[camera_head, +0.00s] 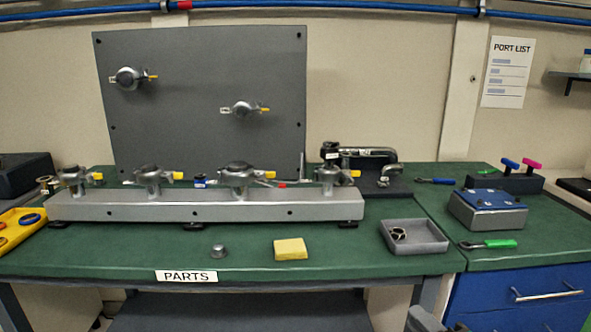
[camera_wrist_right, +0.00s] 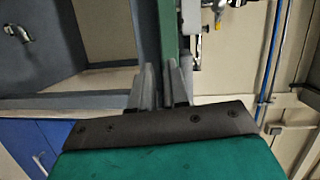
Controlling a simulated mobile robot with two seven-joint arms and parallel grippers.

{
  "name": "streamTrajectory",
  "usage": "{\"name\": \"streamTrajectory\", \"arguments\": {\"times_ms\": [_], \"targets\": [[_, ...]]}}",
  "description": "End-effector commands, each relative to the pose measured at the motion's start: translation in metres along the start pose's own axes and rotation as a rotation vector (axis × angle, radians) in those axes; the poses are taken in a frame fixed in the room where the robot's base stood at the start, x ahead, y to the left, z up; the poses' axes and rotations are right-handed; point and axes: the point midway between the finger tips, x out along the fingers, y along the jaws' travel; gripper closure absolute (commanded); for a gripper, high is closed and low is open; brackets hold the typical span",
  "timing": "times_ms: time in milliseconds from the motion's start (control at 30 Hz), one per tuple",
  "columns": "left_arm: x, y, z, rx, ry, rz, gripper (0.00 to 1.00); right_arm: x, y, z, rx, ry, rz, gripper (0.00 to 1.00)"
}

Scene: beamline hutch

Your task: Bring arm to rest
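My right gripper (camera_head: 426,318) shows only in part at the bottom edge of the head view, below and in front of the bench's front edge. In the right wrist view its two grey fingers (camera_wrist_right: 162,82) stand a little apart with nothing between them, so it is open and empty. My left gripper is not in the head view.
The green bench (camera_head: 350,262) carries a long grey rail with valves (camera_head: 210,207), a yellow block (camera_head: 291,249), a small metal knob (camera_head: 218,251) and a grey tray (camera_head: 414,237). Blue drawers (camera_head: 520,296) stand at the right. A dark shelf (camera_head: 240,312) lies under the bench.

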Motion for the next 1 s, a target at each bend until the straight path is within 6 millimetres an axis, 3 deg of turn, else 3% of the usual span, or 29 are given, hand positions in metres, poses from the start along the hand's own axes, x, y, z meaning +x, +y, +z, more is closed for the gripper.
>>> {"name": "streamTrajectory", "arguments": {"times_ms": [33,200,400,600,1000], "targets": [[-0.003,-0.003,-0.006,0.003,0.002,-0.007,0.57,-0.011,0.021,0.012,-0.133,-0.001,0.072,0.85],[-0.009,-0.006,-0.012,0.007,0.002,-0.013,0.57,-0.055,0.088,0.049,-0.654,-0.065,0.280,0.85],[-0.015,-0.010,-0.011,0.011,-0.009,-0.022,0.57,-0.108,0.136,0.086,-1.178,-0.222,0.431,0.85],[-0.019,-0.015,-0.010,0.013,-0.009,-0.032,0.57,-0.135,0.154,0.103,-1.432,-0.324,0.476,0.85],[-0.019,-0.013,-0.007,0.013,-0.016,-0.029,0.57,-0.137,0.156,0.105,-1.463,-0.335,0.480,0.85]]}}
